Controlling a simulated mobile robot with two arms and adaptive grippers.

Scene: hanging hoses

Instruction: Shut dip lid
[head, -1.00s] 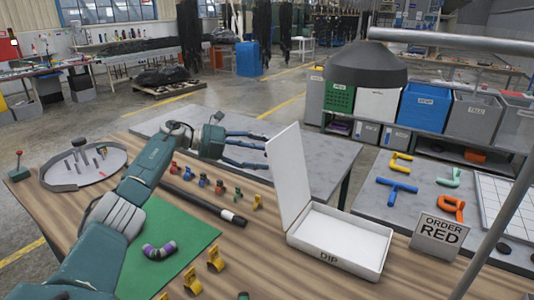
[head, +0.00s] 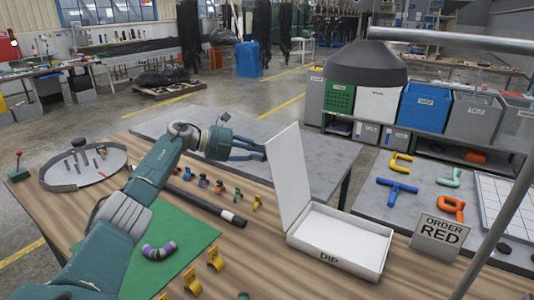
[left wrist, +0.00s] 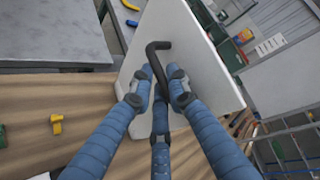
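The DIP box (head: 345,240) is a white tray on the wooden table, and its white lid (head: 290,178) stands up along the left side. My left gripper (head: 264,151) is just left of the lid's upper part, with its fingers drawn close together. In the left wrist view the fingers (left wrist: 158,78) converge in front of the lid (left wrist: 192,58). A black bent bar (left wrist: 157,52) runs up between the fingertips against the lid; I cannot tell whether they grip it. My right gripper is not in view.
Several small coloured clips, including a yellow one (head: 215,257), stand near the green mat (head: 195,228). A purple-and-grey curved hose (head: 158,251) lies on the mat. A black rod (head: 210,207) lies left of the box. The ORDER RED sign (head: 440,234) is at its right.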

